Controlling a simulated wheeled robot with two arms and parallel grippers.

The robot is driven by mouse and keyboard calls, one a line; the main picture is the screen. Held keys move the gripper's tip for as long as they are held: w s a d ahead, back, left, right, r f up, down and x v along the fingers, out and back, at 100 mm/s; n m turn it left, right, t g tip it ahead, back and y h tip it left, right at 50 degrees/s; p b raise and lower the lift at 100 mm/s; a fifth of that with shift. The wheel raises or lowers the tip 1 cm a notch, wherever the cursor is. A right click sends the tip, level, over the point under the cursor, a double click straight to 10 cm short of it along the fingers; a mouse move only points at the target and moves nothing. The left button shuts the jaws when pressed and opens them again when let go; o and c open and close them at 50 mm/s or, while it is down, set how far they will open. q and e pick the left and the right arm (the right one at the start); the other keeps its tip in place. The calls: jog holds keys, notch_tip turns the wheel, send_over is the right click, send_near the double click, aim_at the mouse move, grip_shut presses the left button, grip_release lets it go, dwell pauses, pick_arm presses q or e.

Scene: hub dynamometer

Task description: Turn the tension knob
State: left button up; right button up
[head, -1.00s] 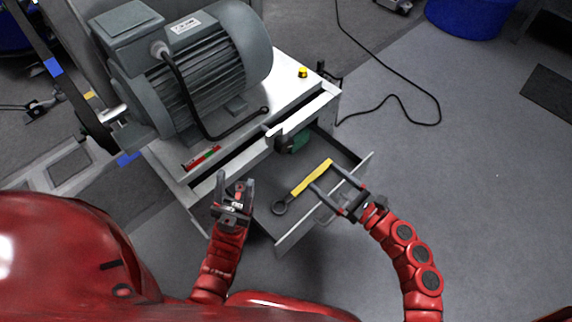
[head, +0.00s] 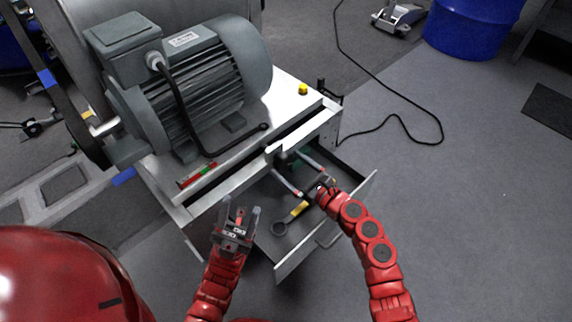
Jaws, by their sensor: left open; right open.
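I cannot make out for sure which part is the tension knob. A small yellow knob (head: 303,89) sits on the far right corner of the white bench top (head: 290,105). A dark block (head: 275,150) sits at the bench's front edge above the open drawer (head: 325,235). My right gripper (head: 286,163) is open and empty, over the drawer, fingers pointing to the bench front near that block. My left gripper (head: 241,205) is open and empty, in front of the bench, left of the drawer, fingers up.
A large grey motor (head: 205,85) with a black bent bar (head: 215,137) fills the bench top. A red-green strip (head: 197,175) lies at its front left. A blue barrel (head: 470,25) and a black cable (head: 395,117) are behind on the floor.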

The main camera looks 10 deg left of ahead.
jog(key=shift+x, duration=0.8)
jog(key=c, duration=1.3)
